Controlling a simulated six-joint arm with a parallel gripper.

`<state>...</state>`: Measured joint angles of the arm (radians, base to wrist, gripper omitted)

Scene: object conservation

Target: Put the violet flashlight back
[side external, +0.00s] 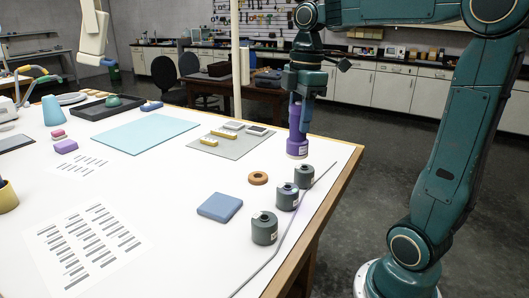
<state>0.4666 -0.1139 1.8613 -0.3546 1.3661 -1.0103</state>
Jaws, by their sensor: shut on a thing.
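The violet flashlight (297,141) stands upright near the table's right edge, past the far end of a row of dark cylinders. My gripper (299,104) is above it, pointing down, and is shut on its upper part. The fingers hide part of the flashlight's top. I cannot tell whether its base touches the table or hangs just above it.
Several dark grey-green cylinders (264,228) stand in a row beside a thin grey strip (290,226). A brown ring (258,178) and a blue square block (220,207) lie to their left. A grey mat (232,146) holds yellow and grey items.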

